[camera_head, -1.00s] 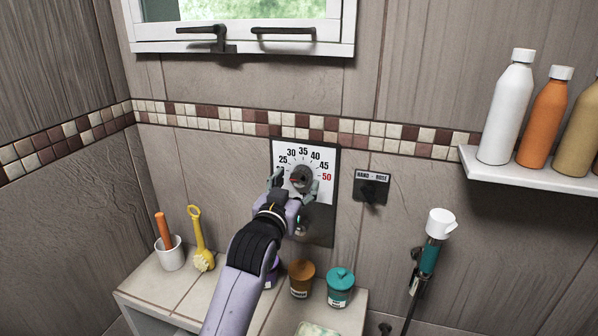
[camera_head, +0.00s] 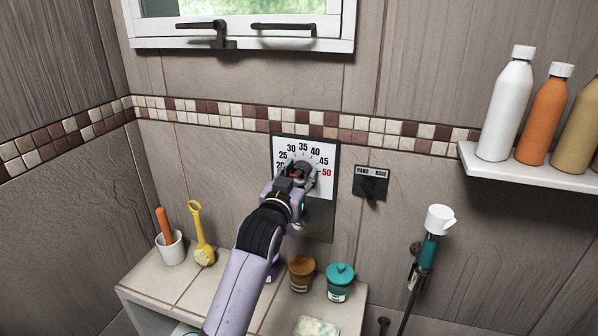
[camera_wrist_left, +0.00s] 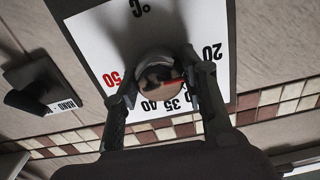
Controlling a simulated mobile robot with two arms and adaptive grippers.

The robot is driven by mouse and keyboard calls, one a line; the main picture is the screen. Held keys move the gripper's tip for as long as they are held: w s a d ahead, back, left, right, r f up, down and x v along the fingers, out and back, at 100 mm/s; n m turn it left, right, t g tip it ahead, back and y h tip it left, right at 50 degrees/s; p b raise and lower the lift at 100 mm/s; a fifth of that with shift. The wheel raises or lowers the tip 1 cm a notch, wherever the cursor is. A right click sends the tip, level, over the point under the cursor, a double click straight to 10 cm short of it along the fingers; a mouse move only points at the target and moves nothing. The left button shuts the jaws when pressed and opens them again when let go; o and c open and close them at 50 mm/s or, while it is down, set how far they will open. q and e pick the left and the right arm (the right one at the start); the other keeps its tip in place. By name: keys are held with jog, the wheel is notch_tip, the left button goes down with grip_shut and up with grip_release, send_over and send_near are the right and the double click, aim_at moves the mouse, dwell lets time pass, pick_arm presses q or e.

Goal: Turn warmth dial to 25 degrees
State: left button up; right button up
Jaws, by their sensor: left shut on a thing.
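The warmth dial is a round grey knob (camera_wrist_left: 158,66) on a white scale plate (camera_head: 321,155) on the tiled wall. The scale shows 25, 30, 35, 40 and 45 in black and a red 50. My left gripper (camera_head: 299,174) is shut on the knob, one finger on each side. In the left wrist view the plate appears upside down, with 20 at the right and 50 at the left. A red mark on the knob points right, toward a finger that covers part of the scale, so its exact reading is unclear. My right gripper is not in view.
A hand/hose switch (camera_head: 371,184) is right of the dial. A shower handset (camera_head: 432,240) hangs lower right. Bottles stand on a shelf (camera_head: 530,169). Below, a tiled ledge (camera_head: 184,286) holds a cup, a yellow brush and jars. A window is above.

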pick_arm(q)
jog(key=c, duration=0.5)
jog(key=shift+c, duration=0.2)
jog(key=shift+m, duration=0.3)
jog(key=shift+m+p, duration=0.7)
jog(key=shift+m, duration=0.2)
jog(key=shift+m+p, duration=0.65)
jog(key=shift+m, duration=1.05)
jog(key=o, duration=1.2)
